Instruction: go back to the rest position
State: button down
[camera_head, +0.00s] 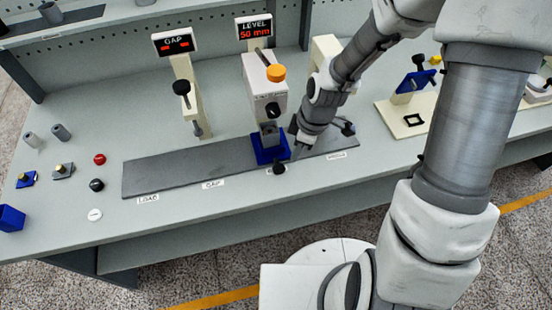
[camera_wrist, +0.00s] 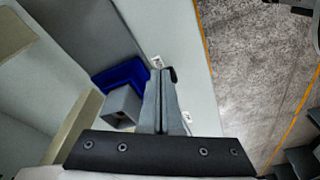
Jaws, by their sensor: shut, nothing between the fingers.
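My gripper (camera_head: 296,152) is low over the front of the bench, just right of a blue base (camera_head: 263,157) with a grey block (camera_head: 270,133) on it. In the wrist view the two fingers of my gripper (camera_wrist: 161,76) lie together with nothing between them. The blue base (camera_wrist: 118,76) and grey block (camera_wrist: 122,104) are left of the fingers there. A black knob (camera_head: 279,168) is at the front edge of the blue base, close to the fingertips. Whether the fingers touch it I cannot tell.
The level post (camera_head: 264,88) reads 50 mm and stands behind the base. The gap post (camera_head: 186,95) is to its left. A cream stand (camera_head: 326,50) is close behind my arm. A dark grey strip (camera_head: 190,165) runs along the front. Small parts and buttons lie at left.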

dwell(0.3)
jog(key=s+d+r+m+t, duration=0.1)
jog(key=s+d+r+m, duration=0.2)
jog(key=r, duration=0.6)
jog(key=s+d+r+m+t+h, duration=0.1)
jog(key=s+d+r+m+t, duration=0.1)
jog(key=s+r+m, duration=0.3)
jog(key=s+d+r+m+t+h, duration=0.1)
jog(key=s+d+r+m, duration=0.3)
jog(key=r, duration=0.9)
jog(key=m+t, duration=0.1)
jog(key=m, duration=0.2)
jog(key=shift+s+d+r, duration=0.15)
jog(key=shift+s+d, duration=0.1)
jog(key=shift+d, duration=0.15)
